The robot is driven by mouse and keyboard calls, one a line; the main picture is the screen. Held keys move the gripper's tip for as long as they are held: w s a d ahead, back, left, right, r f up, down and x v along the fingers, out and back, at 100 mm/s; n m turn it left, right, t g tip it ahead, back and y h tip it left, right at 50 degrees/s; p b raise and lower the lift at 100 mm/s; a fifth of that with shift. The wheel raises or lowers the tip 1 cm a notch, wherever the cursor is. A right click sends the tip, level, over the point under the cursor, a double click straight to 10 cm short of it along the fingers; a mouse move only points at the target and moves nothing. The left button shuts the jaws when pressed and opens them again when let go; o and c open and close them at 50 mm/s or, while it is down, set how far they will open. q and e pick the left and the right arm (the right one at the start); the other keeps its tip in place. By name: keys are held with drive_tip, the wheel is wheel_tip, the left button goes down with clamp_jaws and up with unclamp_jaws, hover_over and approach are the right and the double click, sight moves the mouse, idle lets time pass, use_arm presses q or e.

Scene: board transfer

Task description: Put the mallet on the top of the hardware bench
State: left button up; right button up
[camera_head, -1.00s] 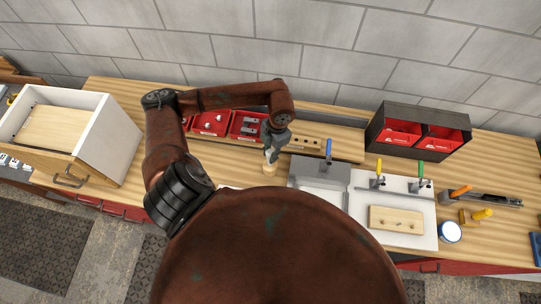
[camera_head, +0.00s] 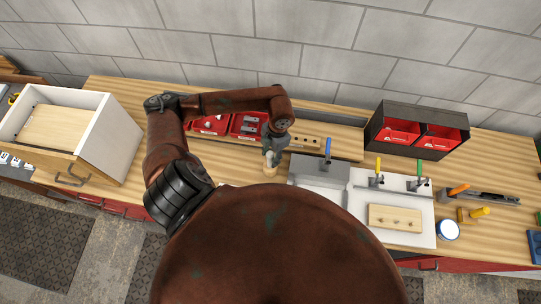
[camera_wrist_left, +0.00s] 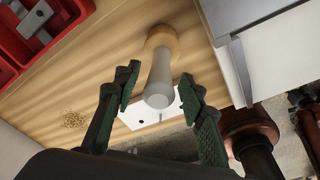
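The mallet stands on end on the light wood bench top (camera_head: 500,165), near its front edge. In the head view its pale wooden part (camera_head: 270,171) shows just below my left gripper (camera_head: 271,156), which hides the rest. In the left wrist view the mallet (camera_wrist_left: 160,65) has a round wooden end on the bench and a grey handle pointing toward the camera. My left gripper (camera_wrist_left: 158,82) is open, with one finger on each side of the handle and visible gaps between. My right gripper is not in view.
Red bins (camera_head: 247,124) stand behind the gripper. A grey and white fixture board (camera_head: 405,235) with clamps lies close on the right. A dark rack (camera_head: 418,130) with red bins stands further back, and a white open drawer box (camera_head: 105,140) sits at left.

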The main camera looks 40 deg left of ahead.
use_arm(q)
drive_tip(key=shift+r, duration=0.2)
drive_tip(key=shift+w+r, duration=0.15)
drive_tip(key=shift+r, duration=0.2)
wheel_tip(320, 180, up, 11)
drive_tip(key=w+b, duration=0.1)
drive_tip(key=b, duration=0.2)
drive_tip(key=shift+w+d, duration=0.2)
drive_tip(key=shift+d, duration=0.05)
